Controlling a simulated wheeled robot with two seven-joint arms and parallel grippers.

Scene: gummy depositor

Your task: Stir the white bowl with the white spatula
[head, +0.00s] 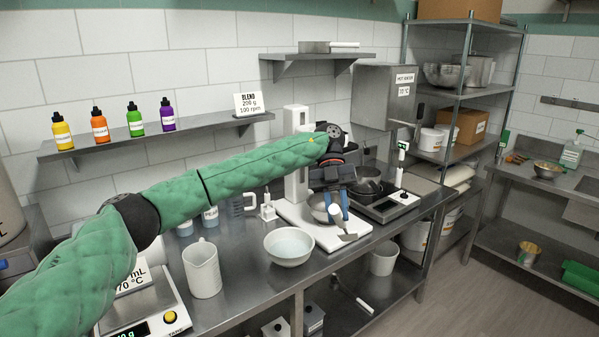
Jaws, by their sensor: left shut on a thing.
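The white bowl (289,248) stands on the steel counter near its front edge, with pale contents inside. My left gripper (336,216) is to the right of the bowl, above the base of a white stand mixer (296,190). Its blue fingers are shut on the white spatula (345,228), whose pale end hangs down below the fingertips. The spatula is apart from the white bowl. The gripper partly hides the spatula and a metal bowl (318,208) at the mixer. My right gripper is not in view.
A white pitcher (202,268) stands left of the white bowl, and a scale (142,303) is further left. A shelf with several bottles (135,121) hangs above.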

